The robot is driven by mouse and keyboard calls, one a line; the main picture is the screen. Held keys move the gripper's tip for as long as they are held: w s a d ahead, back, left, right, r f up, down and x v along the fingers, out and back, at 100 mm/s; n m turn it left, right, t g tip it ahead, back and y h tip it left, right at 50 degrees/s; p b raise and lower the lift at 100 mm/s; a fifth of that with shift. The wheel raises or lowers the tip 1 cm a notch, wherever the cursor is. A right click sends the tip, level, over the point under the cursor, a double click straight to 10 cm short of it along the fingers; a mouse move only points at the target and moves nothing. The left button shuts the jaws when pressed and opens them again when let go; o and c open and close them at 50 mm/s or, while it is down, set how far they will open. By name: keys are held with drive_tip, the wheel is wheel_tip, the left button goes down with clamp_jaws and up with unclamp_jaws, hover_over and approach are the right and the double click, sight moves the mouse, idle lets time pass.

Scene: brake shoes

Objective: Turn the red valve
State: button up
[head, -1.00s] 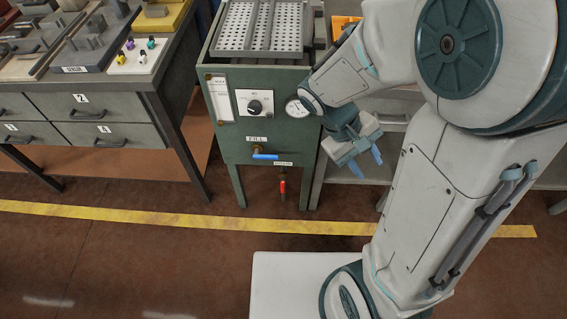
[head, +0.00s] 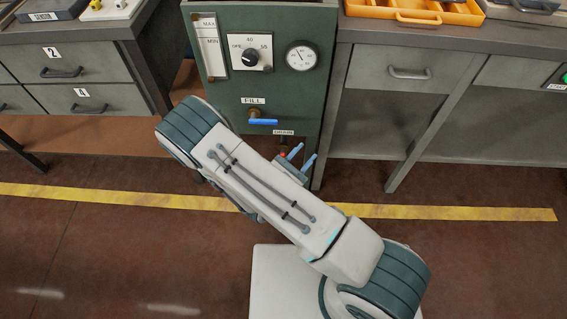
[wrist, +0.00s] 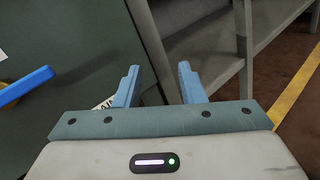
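The red valve is mostly hidden behind my arm in the head view. Only a small red bit (head: 283,155) shows below the DRAIN label (head: 284,132), at the lower front of the green cabinet (head: 205,90). My gripper (head: 302,156) is just right of that red bit, low by the cabinet's right side, with its blue fingers pointing up. In the wrist view my gripper (wrist: 158,82) has its fingers apart with nothing between them. The red valve does not show there. Whether a finger touches it, I cannot tell.
A blue FILL valve handle (head: 263,122) sticks out above the DRAIN label; it also shows at the left of the wrist view (wrist: 28,86). A grey workbench (head: 445,75) with legs stands right of the cabinet. A drawer unit (head: 75,65) stands left. The floor in front is clear.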

drive_tip(key=s+a+f+n+t+y+b, duration=0.1)
drive_tip(key=a+f+n+t+y+b, duration=0.15)
drive_tip(key=f+n+y, duration=0.4)
drive_tip(key=s+a+f+n+t+y+b, duration=0.1)
drive_tip(key=s+a+f+n+y+b, duration=0.2)
drive_tip(key=f, duration=0.7)
drive_tip(key=w+y+b, duration=0.1)
drive_tip(key=w+b, duration=0.1)
drive_tip(key=w, duration=1.2)
drive_tip(key=shift+w+a+f, duration=0.3)
drive_tip(key=shift+w+a, duration=0.1)
drive_tip(key=shift+n, duration=0.25)
drive_tip(key=shift+c, duration=0.3)
clamp_jaws()
